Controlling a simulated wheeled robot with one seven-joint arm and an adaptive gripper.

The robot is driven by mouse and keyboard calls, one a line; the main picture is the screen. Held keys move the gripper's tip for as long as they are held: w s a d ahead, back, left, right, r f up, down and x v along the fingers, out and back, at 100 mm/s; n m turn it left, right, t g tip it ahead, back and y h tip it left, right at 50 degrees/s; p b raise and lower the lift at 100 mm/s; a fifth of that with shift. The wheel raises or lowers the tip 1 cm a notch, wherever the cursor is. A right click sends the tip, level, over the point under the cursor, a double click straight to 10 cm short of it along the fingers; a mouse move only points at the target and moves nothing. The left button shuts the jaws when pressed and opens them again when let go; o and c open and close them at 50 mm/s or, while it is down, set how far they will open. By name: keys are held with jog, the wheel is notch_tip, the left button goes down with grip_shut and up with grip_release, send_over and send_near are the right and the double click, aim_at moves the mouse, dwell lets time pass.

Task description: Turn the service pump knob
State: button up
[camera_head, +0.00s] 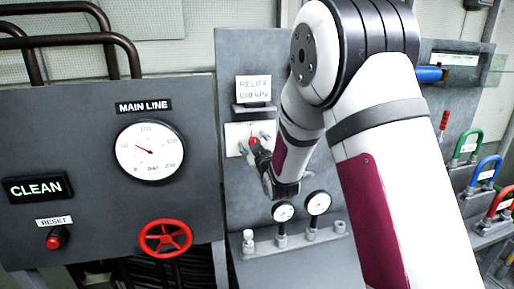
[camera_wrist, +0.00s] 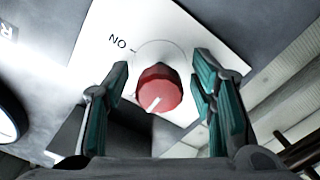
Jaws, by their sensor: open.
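The red knob (camera_wrist: 158,90) sits on a white plate (camera_wrist: 185,32) marked "NO" or "ON" in the wrist view. A pale pointer line shows on its face. My gripper (camera_wrist: 162,82) is open, with one teal-padded finger on each side of the knob and a gap to it on both sides. In the head view the knob (camera_head: 254,140) is a small red spot on the white plate (camera_head: 236,133), partly hidden by my gripper (camera_head: 254,147). The rest of the plate's lettering is hidden or out of view.
Two small gauges (camera_head: 284,211) (camera_head: 318,203) stand below. Left are the main line gauge (camera_head: 150,150), red handwheel (camera_head: 165,238) and red reset button (camera_head: 54,241).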

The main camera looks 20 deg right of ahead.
jog(key=s, duration=1.1)
jog(key=shift+s, duration=0.4)
